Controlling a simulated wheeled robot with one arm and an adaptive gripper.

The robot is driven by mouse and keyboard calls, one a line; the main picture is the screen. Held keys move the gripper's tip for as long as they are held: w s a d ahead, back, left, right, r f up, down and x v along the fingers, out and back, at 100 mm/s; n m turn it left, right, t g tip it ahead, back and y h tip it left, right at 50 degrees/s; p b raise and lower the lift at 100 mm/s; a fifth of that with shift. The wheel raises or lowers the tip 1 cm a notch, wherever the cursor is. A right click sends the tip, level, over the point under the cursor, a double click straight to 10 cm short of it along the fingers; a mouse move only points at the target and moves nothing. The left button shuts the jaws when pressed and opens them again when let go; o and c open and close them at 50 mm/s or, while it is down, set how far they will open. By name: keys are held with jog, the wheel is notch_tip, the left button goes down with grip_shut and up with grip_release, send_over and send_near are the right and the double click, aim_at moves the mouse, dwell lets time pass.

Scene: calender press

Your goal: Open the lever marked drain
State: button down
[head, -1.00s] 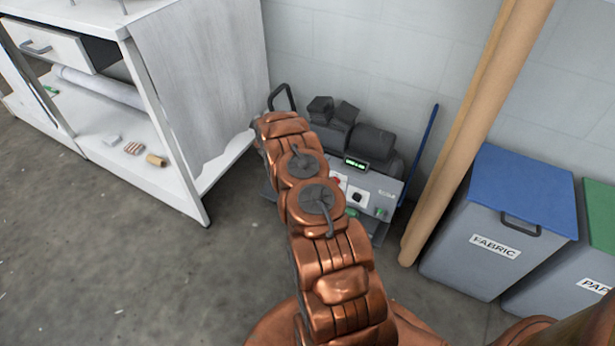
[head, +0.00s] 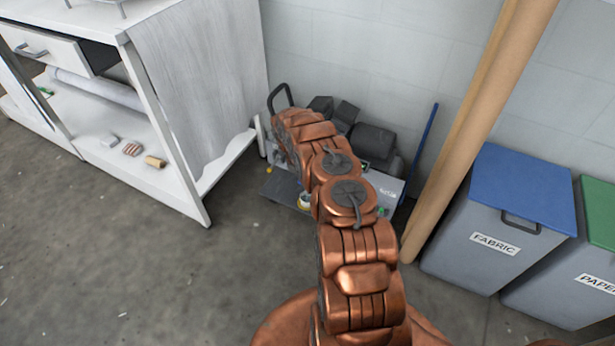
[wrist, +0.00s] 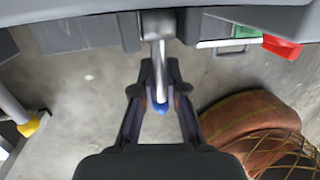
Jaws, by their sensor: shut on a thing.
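In the wrist view my gripper (wrist: 160,88) is shut around a metal lever (wrist: 161,62) with a blue tip (wrist: 162,107). The lever runs from a metal fitting (wrist: 157,24) on the underside of the grey machine (wrist: 230,13) down between my fingers. No drain marking is readable on it in these frames. In the head view my copper arm covers much of the machine (head: 385,190), and the gripper and lever are hidden behind it.
A white workbench (head: 185,95) stands on the left. A wooden post (head: 470,130), a fabric bin (head: 480,240) and a paper bin (head: 570,290) are on the right. In the wrist view a red part (wrist: 282,46) and a yellow-ended part (wrist: 28,127) flank the gripper. Floor is clear in front.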

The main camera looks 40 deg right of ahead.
jog(key=shift+r, duration=0.1)
jog(key=c, duration=1.2)
grip_release()
jog(key=shift+r, duration=0.1)
jog(key=v, duration=1.1)
jog(key=shift+r, duration=0.35)
jog(key=shift+w, duration=0.15)
